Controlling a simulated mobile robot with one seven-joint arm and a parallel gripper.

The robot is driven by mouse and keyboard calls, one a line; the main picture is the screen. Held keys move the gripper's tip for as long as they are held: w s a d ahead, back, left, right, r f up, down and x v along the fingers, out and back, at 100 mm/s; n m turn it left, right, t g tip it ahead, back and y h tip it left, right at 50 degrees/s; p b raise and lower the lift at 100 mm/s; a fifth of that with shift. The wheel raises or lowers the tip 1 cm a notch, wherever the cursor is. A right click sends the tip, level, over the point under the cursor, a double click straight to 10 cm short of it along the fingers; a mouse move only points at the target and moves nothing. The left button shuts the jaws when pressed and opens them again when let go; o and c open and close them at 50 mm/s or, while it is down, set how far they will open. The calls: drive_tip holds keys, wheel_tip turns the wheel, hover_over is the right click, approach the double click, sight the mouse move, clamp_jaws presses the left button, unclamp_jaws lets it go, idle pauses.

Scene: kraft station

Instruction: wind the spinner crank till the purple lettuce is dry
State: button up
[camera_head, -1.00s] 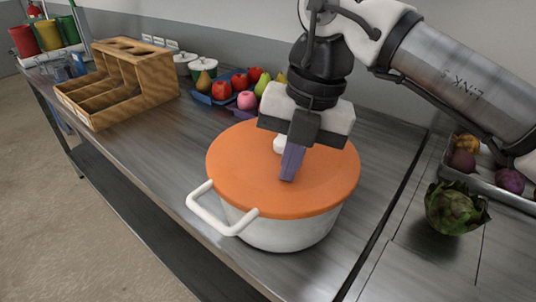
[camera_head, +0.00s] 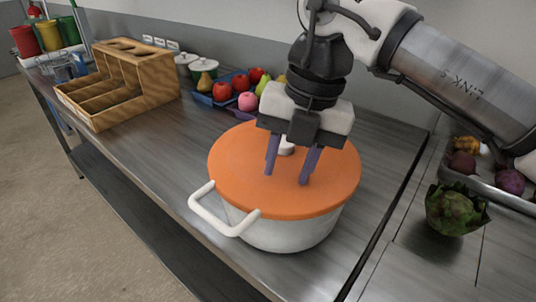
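The spinner (camera_head: 290,232) is a white round pot with an orange lid (camera_head: 235,170) and a white loop handle (camera_head: 222,216) at its front left. A white knob (camera_head: 288,148) shows on the lid's top, partly hidden by my gripper; I take it for the crank. My gripper (camera_head: 287,178) points down over the lid, its two purple fingers apart with the knob seen behind and between them. I cannot tell whether the fingertips touch the lid. No purple lettuce is visible; the lid hides the pot's inside.
A green artichoke (camera_head: 456,209) sits right of the pot, near a metal tray (camera_head: 486,185) of produce. Behind are a blue fruit crate (camera_head: 205,99), white lidded pots (camera_head: 203,71) and a wooden organizer (camera_head: 150,85). The steel counter left of the pot is clear.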

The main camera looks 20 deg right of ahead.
wheel_tip(320, 180, up, 7)
drive_tip(key=p, duration=0.5)
drive_tip(key=shift+d+f, duration=0.15)
drive_tip(key=shift+d, duration=0.05)
